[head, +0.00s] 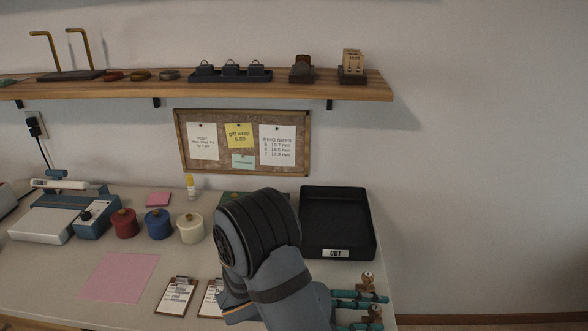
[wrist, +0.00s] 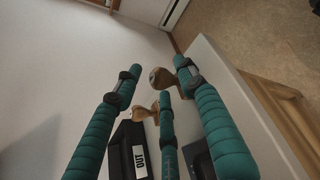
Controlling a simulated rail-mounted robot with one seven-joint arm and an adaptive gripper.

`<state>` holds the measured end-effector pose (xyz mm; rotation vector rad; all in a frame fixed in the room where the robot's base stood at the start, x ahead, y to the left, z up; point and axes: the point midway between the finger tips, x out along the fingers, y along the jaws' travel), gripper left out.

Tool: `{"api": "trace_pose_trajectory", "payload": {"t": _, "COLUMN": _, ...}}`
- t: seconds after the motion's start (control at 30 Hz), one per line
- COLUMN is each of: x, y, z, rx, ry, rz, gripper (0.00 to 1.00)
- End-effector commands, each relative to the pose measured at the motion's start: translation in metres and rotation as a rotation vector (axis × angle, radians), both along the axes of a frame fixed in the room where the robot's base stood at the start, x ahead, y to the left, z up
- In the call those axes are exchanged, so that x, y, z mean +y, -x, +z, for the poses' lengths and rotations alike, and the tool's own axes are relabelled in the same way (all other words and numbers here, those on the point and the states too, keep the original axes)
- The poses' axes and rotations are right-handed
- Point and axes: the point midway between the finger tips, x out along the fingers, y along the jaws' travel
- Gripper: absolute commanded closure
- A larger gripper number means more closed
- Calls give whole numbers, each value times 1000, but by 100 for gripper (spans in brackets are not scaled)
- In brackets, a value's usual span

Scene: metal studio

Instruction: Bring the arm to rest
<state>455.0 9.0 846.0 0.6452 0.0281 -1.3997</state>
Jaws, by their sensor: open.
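My gripper (head: 372,311) shows at the lower right of the head view, over the front right end of the workbench (head: 140,252). Its teal fingers are spread and open in the wrist view (wrist: 158,70), with no object clearly held. Two small brass-coloured knobbed objects (head: 368,280) show close by the fingers; in the wrist view they appear between and beyond the fingers (wrist: 141,112). I cannot tell whether they touch the fingers. My dark grey arm is bent and hides part of the bench front.
A black tray marked OUT (head: 372,214) stands behind my gripper. Left of my arm are clipboards (head: 176,295), a pink sheet (head: 118,276), several lidded pots (head: 158,224) and a white-and-blue device (head: 48,222). A wooden shelf (head: 210,88) and corkboard (head: 220,165) are above. Open space lies right.

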Motion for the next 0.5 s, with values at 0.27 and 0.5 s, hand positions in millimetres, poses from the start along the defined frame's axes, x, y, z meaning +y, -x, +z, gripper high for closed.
{"api": "trace_pose_trajectory", "payload": {"t": 0.27, "x": -8, "y": -2, "z": 29, "rx": -2, "ry": -1, "rz": 0, "gripper": 60}}
{"api": "trace_pose_trajectory", "payload": {"t": 0.5, "x": -8, "y": -2, "z": 37, "rx": -1, "ry": 1, "rz": -1, "gripper": 60}}
